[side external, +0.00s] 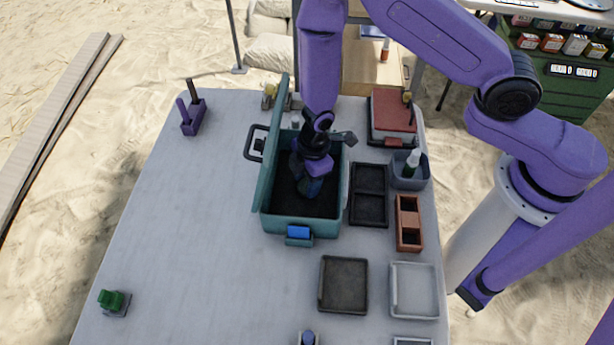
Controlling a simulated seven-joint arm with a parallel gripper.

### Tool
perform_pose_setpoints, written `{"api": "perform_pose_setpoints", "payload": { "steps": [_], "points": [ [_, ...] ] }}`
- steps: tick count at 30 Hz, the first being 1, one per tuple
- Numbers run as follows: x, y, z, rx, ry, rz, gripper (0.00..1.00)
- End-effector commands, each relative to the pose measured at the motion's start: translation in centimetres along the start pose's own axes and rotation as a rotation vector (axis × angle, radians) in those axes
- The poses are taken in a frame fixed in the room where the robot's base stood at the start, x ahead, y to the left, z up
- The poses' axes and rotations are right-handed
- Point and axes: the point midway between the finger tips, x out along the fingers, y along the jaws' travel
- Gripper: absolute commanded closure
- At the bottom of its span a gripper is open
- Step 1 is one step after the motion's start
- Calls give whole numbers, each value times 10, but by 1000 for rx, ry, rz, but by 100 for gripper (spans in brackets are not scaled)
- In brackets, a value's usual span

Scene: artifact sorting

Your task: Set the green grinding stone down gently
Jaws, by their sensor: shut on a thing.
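My gripper (312,178) points down inside the open teal case (275,222), over its dark lining. It is shut on a small dark blue-green thing (314,188), which fits the green grinding stone, though the fingers hide much of it. I cannot tell whether this thing touches the case floor. The case lid stands up along its left side.
A bright green object (112,299) sits on a small grey base at the front left. Dark trays (343,285), a brown divided box (409,223) and a grey bin (411,172) stand right of the case. The table's left-middle is clear.

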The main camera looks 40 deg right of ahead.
Motion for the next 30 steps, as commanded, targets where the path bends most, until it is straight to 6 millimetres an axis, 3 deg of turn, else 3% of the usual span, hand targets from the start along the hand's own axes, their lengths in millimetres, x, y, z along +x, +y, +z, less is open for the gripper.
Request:
{"api": "perform_pose_setpoints", "payload": {
  "steps": [10, 11, 12, 13, 23, 30],
  "points": [
    [3, 0, 0, -1, 0, 0, 82],
    [3, 0, 0, -2, 0, 0, 45],
    [3, 0, 0, -2, 0, 0, 32],
    [3, 0, 0, -2, 0, 0, 25],
    [2, 0, 0, 0, 0, 0, 25],
    [-14, 0, -1, -1, 0, 1, 25]
  ]
}}
